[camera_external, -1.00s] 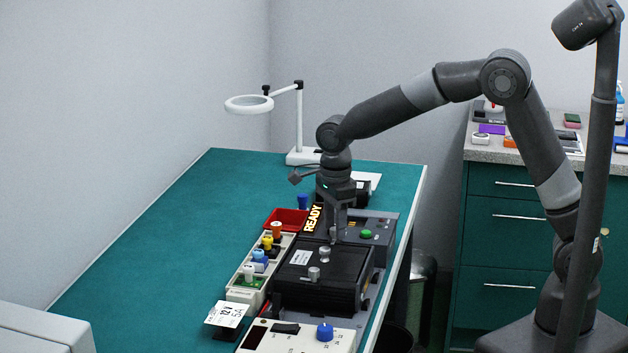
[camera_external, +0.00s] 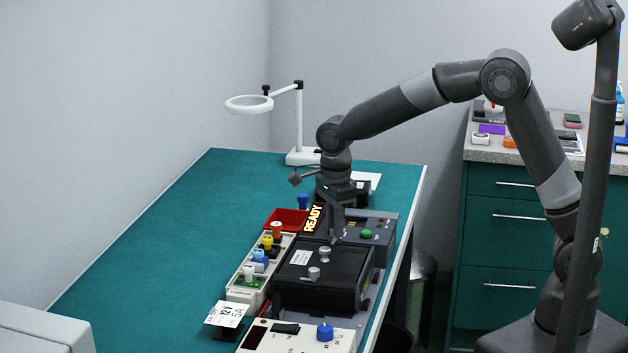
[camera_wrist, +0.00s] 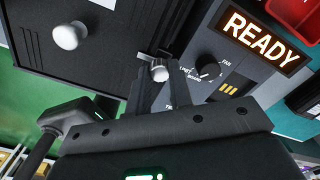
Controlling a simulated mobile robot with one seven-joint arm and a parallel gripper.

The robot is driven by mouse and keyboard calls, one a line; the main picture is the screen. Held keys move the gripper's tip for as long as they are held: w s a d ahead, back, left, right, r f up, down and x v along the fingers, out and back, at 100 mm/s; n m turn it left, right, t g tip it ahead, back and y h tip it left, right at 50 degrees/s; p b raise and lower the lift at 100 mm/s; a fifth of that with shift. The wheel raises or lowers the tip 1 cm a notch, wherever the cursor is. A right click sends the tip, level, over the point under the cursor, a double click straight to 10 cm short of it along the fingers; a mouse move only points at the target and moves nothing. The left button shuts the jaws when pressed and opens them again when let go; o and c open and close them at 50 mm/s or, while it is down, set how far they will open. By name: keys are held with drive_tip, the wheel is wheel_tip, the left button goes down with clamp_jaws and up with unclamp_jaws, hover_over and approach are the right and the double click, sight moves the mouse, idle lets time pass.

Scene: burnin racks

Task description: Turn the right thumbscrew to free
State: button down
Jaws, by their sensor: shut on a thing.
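My gripper (camera_external: 335,238) points down at the far edge of the black lid of the rack unit (camera_external: 346,268). In the wrist view, its fingers (camera_wrist: 160,76) are shut on a small silver thumbscrew (camera_wrist: 159,73) at the lid's edge, beside the panel with the rotary knob. The fingers hide part of the thumbscrew, and its exact angle is hard to tell. A pale round knob (camera_wrist: 68,37) stands on the lid, apart from my gripper; it also shows in the external view (camera_external: 325,251). Another silver knob (camera_external: 314,273) sits nearer the lid's front edge.
A lit READY sign (camera_wrist: 261,40) and a dark rotary knob (camera_wrist: 208,71) are close by the fingers. A red tray (camera_external: 286,220) and a strip of coloured parts (camera_external: 246,291) stand left of the unit. A white blue-knobbed device (camera_external: 300,341) is in front. The left bench is clear.

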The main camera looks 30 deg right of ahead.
drive_tip(key=shift+n, duration=0.3)
drive_tip(key=n, duration=0.3)
drive_tip(key=shift+n, duration=0.3)
drive_tip(key=n, duration=0.4)
drive_tip(key=shift+w+n, duration=0.1)
drive_tip(key=shift+n, duration=0.2)
drive_tip(key=n, duration=0.4)
drive_tip(key=shift+n, duration=1.7)
drive_tip(key=c, duration=1.3)
unclamp_jaws()
